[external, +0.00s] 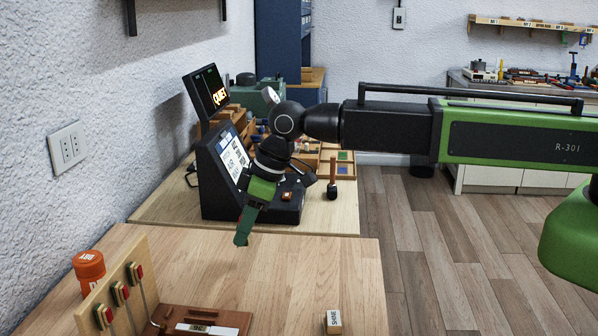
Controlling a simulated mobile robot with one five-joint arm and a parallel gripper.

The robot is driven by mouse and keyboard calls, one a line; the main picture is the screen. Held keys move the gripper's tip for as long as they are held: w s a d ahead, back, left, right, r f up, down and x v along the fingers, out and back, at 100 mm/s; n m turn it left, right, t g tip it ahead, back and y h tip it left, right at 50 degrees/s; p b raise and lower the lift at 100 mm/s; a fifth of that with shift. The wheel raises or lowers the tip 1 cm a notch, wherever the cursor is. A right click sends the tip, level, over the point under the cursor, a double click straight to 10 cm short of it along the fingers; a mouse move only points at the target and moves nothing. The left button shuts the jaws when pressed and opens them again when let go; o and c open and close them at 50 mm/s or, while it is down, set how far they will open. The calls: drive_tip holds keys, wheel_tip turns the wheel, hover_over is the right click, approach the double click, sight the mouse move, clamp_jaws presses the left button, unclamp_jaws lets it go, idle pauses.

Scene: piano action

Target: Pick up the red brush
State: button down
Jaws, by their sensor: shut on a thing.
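My gripper (250,209) hangs from the arm's wrist and points down, in the air over the far edge of the near wooden table. It is shut on a dark green, narrow thing (243,229) that sticks out below the jaws. Its lower end appears clear of the table top. I cannot make out a red brush for certain in this view.
The near table (270,275) is mostly clear in the middle. An orange jar (89,268), a dark red wooden base (205,319) and a small block marked SHINE (333,322) stand on it. A black console (223,165) with a screen stands close behind my gripper.

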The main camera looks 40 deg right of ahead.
drive_tip(key=w+d+r+p, duration=0.1)
drive_tip(key=d+r+p, duration=0.4)
drive_tip(key=d, duration=0.6)
drive_tip(key=shift+w+d+r, duration=0.15)
drive_tip(key=shift+w+r, duration=0.15)
drive_tip(key=shift+r, duration=0.45)
